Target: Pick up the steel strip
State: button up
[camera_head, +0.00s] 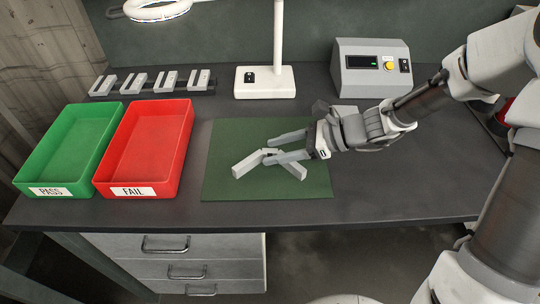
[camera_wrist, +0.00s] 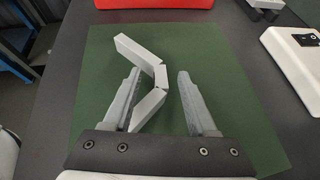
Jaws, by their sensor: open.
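The steel strip is a pale grey bent piece (camera_head: 247,164) lying on the green mat (camera_head: 226,187), its two arms meeting at an angle. In the wrist view the strip (camera_wrist: 138,55) has its bend near my fingertips, one arm reaching away to the upper left and the other coming back between my fingers, nearer the left one. My gripper (camera_head: 267,150) is open with its fingers spread around this part, and it also shows in the wrist view (camera_wrist: 160,73). I cannot tell whether a finger touches the strip. One finger hides part of it in the head view.
A red FAIL tray (camera_head: 147,190) and a green PASS tray (camera_head: 43,189) stand left of the mat. A rack with several grey pieces (camera_head: 150,83), a white lamp base (camera_head: 265,83) and a control box (camera_head: 372,69) stand behind. The mat's front left is clear.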

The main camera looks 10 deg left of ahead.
grip_shut()
dwell(1.4)
